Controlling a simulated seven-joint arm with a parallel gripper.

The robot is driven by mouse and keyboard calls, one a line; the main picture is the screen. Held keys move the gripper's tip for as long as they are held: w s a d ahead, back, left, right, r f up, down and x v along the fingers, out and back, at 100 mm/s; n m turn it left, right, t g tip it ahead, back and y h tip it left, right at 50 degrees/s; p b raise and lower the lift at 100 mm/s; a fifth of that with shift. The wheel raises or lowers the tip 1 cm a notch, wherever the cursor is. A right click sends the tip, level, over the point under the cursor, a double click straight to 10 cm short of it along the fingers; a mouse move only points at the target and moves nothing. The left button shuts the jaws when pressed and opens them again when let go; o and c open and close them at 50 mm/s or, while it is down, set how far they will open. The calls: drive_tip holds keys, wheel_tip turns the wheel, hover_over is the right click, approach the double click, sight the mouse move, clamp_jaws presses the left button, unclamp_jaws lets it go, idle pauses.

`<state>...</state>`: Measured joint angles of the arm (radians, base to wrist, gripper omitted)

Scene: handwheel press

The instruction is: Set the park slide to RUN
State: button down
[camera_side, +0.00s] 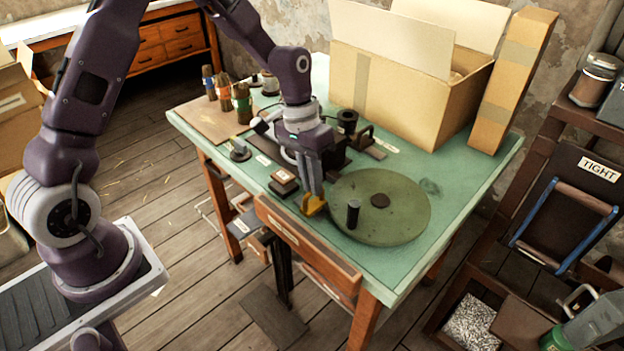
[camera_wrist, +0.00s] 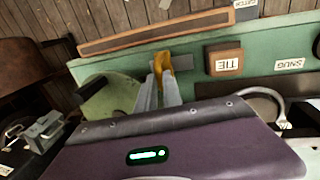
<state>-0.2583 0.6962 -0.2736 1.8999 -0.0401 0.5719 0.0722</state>
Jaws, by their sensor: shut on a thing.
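A yellow piece (camera_side: 313,204), which I take to be the park slide, sits at the table's front edge, just left of the green handwheel (camera_side: 408,212). My gripper (camera_side: 315,190) points down with its fingers shut on the yellow piece. In the wrist view the yellow piece (camera_wrist: 164,66) shows between my fingertips (camera_wrist: 163,82), beside the wheel (camera_wrist: 112,97). The fingers hide part of it. No RUN mark is readable, so I cannot tell the slide's setting. The wheel has an upright black handle (camera_side: 353,214).
A block marked TIE (camera_wrist: 224,60) and a SNUG label (camera_wrist: 289,64) lie along the green tabletop. Several bottles (camera_side: 241,101) stand at the back left. An open cardboard box (camera_side: 400,100) fills the back right. A rack with a TIGHT label (camera_side: 599,171) stands right.

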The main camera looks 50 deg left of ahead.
idle(0.9)
drive_tip(key=shift+a, duration=2)
drive_tip(key=c, duration=1.5)
unclamp_jaws()
wheel_tip(320, 180, up, 7)
drive_tip(key=a, duration=0.1)
drive_tip(key=shift+a, duration=0.15)
